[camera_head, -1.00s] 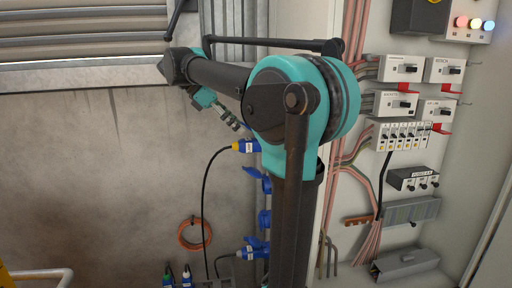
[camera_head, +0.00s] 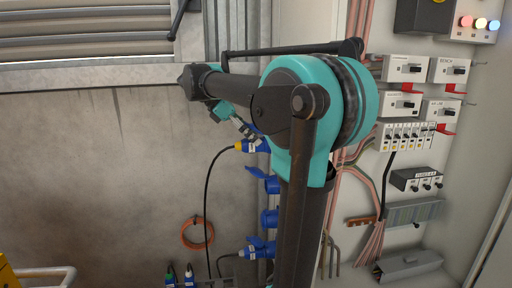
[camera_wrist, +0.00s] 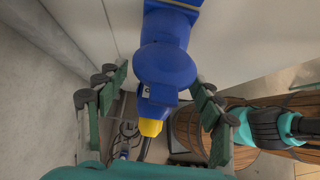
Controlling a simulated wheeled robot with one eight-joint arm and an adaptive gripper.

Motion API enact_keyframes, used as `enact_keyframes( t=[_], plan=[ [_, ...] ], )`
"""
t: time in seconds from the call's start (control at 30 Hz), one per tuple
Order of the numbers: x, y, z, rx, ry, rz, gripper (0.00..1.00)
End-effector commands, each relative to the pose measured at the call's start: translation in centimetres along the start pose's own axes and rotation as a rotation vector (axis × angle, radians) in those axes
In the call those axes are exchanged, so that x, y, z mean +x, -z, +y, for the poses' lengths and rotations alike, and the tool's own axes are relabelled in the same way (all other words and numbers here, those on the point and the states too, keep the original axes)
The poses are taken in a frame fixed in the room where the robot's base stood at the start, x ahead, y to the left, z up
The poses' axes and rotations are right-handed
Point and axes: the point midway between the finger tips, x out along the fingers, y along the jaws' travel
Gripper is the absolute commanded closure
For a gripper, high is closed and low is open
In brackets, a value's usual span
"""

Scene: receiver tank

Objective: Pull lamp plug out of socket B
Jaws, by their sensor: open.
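A blue plug with a yellow cable end (camera_head: 247,146) sits in the upper blue socket on the wall column, with a black cable hanging from it. In the wrist view the plug's yellow end (camera_wrist: 151,127) points toward the bottom, below a round blue lid (camera_wrist: 165,65). My gripper (camera_wrist: 160,100) is open, with one finger on each side of the plug and visible gaps to both. In the head view my gripper (camera_head: 246,132) is at the upper plug, partly hidden behind my arm. I cannot read a socket letter.
Blue sockets with lids (camera_head: 262,181) are below, and another blue plug (camera_head: 257,253) is lower down. An orange cable coil (camera_head: 197,232) hangs on the wall. Switch boxes (camera_head: 405,68) are on the right panel. Wooden barrels (camera_wrist: 188,128) show in the wrist view.

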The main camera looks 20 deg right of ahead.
Motion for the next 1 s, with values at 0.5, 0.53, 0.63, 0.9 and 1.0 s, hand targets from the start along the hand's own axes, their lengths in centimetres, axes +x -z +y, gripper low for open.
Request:
enact_keyframes(
  t=[0.5, 0.53, 0.63, 0.9, 1.0],
  plan=[
    [3.0, 0.0, 0.0, 0.000, 0.000, -0.001, 0.33],
    [3.0, 0.0, 0.0, 0.000, 0.000, -0.001, 0.33],
    [3.0, 0.0, 0.0, 0.000, 0.000, -0.001, 0.33],
    [2.9, 0.0, 0.0, 0.000, 0.000, -0.001, 0.33],
    [2.9, 0.0, 0.0, 0.000, 0.000, -0.001, 0.33]
  ],
)
